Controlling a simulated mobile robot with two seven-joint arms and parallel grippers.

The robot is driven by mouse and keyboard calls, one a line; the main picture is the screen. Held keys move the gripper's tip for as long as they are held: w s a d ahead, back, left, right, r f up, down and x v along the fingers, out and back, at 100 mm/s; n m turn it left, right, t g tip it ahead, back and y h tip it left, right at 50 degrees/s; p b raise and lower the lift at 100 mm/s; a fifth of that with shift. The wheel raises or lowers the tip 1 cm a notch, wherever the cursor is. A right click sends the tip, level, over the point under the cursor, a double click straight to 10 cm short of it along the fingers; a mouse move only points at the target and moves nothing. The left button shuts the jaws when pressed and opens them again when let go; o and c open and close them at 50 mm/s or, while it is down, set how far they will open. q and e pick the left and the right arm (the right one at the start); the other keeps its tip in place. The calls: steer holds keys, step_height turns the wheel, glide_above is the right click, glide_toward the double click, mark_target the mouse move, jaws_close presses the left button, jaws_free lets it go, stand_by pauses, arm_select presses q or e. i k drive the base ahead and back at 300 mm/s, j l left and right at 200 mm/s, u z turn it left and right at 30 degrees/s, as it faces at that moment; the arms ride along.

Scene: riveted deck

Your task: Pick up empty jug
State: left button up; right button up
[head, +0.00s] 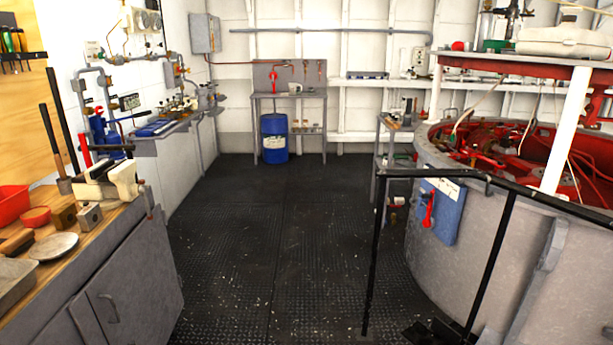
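A small pale vessel (295,88), which looks like a jug, stands on the small grey table (263,96) against the far wall. It is too small in view to tell whether it is empty. Neither of my grippers is in the head view.
A blue drum (274,138) stands under the far table. The dark deck (270,235) is clear down the middle. A wooden-topped workbench (112,285) is on the left. A black railing (371,265) and a large round grey housing (475,265) are on the right.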

mark_target(292, 86)
steer(key=i+j, duration=0.1)
steer(key=i, duration=0.65)
steer(key=i+j, duration=0.1)
steer(key=i, duration=1.45)
steer(key=i+j, duration=0.15)
steer(key=i, duration=0.65)
steer(key=i+j, duration=0.1)
steer(key=i, duration=0.65)
steer(key=i+j+z, duration=0.1)
steer(key=i, duration=1.9)
steer(key=i+j, duration=0.15)
steer(key=i, duration=2.2)
steer(key=i+l, duration=0.1)
steer(key=i, duration=0.45)
steer(key=i+l, duration=0.1)
steer(key=i, duration=0.5)
steer(key=l+z, duration=0.05)
